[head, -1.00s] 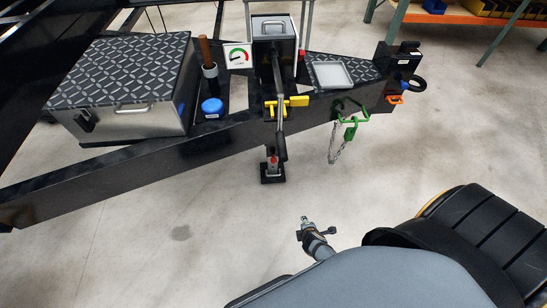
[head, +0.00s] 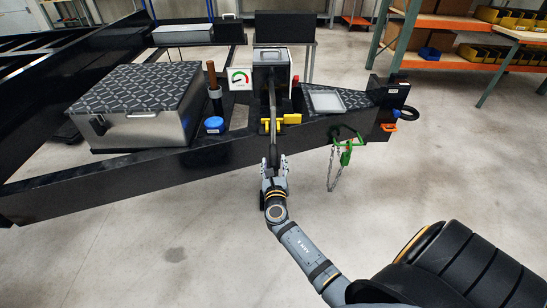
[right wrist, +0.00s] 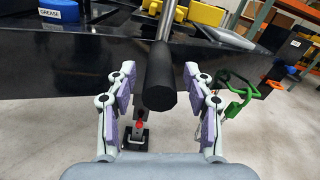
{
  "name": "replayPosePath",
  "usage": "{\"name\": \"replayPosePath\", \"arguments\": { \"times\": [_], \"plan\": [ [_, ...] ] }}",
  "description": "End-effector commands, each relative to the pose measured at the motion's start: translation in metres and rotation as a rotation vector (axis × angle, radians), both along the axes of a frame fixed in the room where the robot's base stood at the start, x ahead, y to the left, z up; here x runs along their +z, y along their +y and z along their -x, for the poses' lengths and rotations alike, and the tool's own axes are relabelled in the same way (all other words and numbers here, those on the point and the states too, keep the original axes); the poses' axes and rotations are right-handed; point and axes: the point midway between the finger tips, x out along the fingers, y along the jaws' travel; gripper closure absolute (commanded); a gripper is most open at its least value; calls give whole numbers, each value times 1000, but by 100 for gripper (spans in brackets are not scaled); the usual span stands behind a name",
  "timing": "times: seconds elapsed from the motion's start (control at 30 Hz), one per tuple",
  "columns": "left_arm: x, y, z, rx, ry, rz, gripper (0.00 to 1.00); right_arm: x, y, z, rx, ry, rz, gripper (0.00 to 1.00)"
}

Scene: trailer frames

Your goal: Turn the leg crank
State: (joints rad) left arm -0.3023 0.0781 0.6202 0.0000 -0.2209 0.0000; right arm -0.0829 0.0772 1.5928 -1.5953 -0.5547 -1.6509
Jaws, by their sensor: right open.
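The leg crank (head: 272,110) is a grey metal rod hanging down in front of the silver box on the trailer frame, with a black grip at its lower end. My right gripper (head: 274,172) is at that lower end, its arm reaching up from below. In the right wrist view the crank's black grip (right wrist: 160,85) lies between the two spread fingers of my right gripper (right wrist: 162,108). A gap shows on each side, so the fingers are open around it and do not appear to touch it. My left gripper is not in view.
The black trailer beam (head: 120,180) runs behind the crank. A yellow handle (head: 290,119) sits beside the rod. A green lock with a chain (head: 345,152) hangs to the right. A diamond-plate toolbox (head: 150,110) stands left. The floor in front is clear.

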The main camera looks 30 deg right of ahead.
Motion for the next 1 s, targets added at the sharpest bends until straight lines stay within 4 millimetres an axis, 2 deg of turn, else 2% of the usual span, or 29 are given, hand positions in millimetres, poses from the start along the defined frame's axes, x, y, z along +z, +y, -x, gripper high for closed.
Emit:
{"name": "replayPosePath", "arguments": {
  "times": [0.1, 0.2, 0.53, 0.9, 0.93, 1.0],
  "plan": [
    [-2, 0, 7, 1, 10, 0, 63, 0, -11, -17, -1, 0, 1, 48],
    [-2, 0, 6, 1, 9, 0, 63, 0, -16, -26, -1, -1, -1, 48],
    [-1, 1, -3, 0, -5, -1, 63, -1, -19, -30, 0, 1, -3, 48],
    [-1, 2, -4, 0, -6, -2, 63, -1, -19, -30, 0, 1, -3, 97],
    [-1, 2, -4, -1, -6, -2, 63, -1, -19, -30, 0, 1, -3, 100],
    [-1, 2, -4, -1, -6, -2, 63, -1, -19, -30, 0, 1, -3, 100]
  ]
}}
